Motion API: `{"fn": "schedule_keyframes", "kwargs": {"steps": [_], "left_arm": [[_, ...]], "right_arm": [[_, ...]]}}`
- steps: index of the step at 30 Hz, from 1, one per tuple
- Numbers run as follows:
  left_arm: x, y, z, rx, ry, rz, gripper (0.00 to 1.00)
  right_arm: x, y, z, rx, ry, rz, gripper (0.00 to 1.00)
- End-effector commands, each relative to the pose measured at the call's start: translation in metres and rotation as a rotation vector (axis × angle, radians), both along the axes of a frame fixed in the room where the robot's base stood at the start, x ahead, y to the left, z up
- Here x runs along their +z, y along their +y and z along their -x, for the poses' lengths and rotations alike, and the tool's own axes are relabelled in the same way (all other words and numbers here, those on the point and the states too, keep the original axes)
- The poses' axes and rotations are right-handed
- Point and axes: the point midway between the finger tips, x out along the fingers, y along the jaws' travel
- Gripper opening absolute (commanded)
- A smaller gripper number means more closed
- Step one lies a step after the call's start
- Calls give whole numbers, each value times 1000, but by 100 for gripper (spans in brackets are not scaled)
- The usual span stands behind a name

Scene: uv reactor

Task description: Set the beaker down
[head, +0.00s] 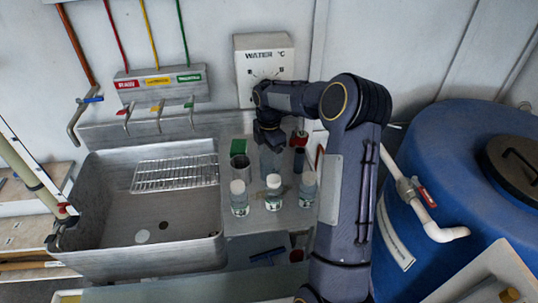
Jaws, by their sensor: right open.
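A clear beaker (270,163) seems to stand on the metal counter to the right of the sink, behind the capped bottles. It is faint, and its top is hidden by my right gripper. My right gripper (268,146) points down at the beaker's upper part and is open. Its fingertips are small and dark, so I cannot tell whether they touch the glass. My left gripper is out of the picture.
Three white-capped bottles, one in the middle (273,194), stand in front of the beaker. A metal cup (240,172) and a green box (238,146) are to its left. The steel sink (110,225) holds a wire rack (175,174). A blue barrel (440,160) stands right.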

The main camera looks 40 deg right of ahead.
Motion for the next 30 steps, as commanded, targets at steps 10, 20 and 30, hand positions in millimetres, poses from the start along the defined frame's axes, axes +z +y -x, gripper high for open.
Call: {"fn": "schedule_keyframes", "kwargs": {"steps": [10,20,30], "left_arm": [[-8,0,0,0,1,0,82],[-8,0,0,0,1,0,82],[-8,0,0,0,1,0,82]], "right_arm": [[73,0,-1,0,-5,1,79],[110,0,0,1,-1,0,79],[155,49,52,-289,-108,-46,79]]}}
